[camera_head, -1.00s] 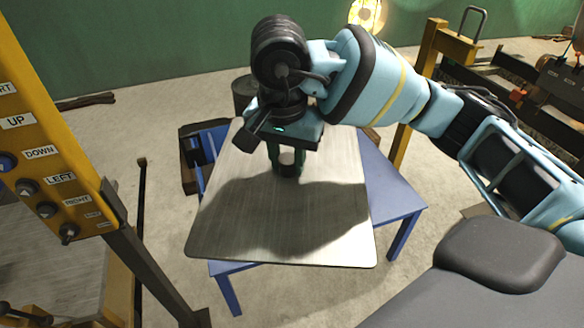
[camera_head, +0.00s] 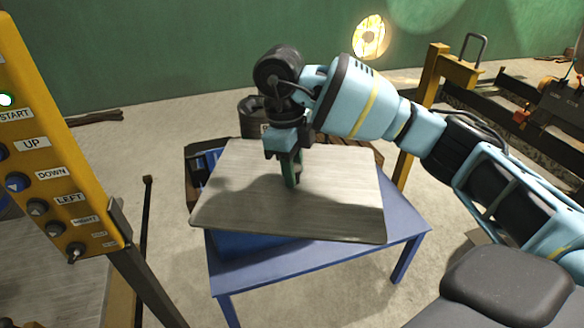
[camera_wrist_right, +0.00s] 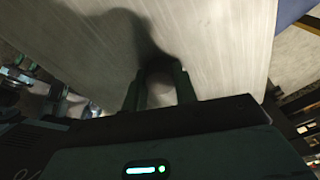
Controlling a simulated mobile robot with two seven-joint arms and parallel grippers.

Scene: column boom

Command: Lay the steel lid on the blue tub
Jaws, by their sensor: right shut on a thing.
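The steel lid (camera_head: 335,205) is a broad, brushed grey plate. My right gripper (camera_head: 291,180) is shut on the handle at its middle; the lid also fills much of the right wrist view (camera_wrist_right: 220,50). Whether the lid touches the tub's rim, I cannot tell. My left gripper is not in view.
The blue table (camera_head: 330,262) stands under the tub, its front and right parts bare. A dark drum (camera_head: 255,108) is behind it. A yellow control panel (camera_head: 55,150) on a post stands at the left. A yellow frame (camera_head: 432,75) is at the right.

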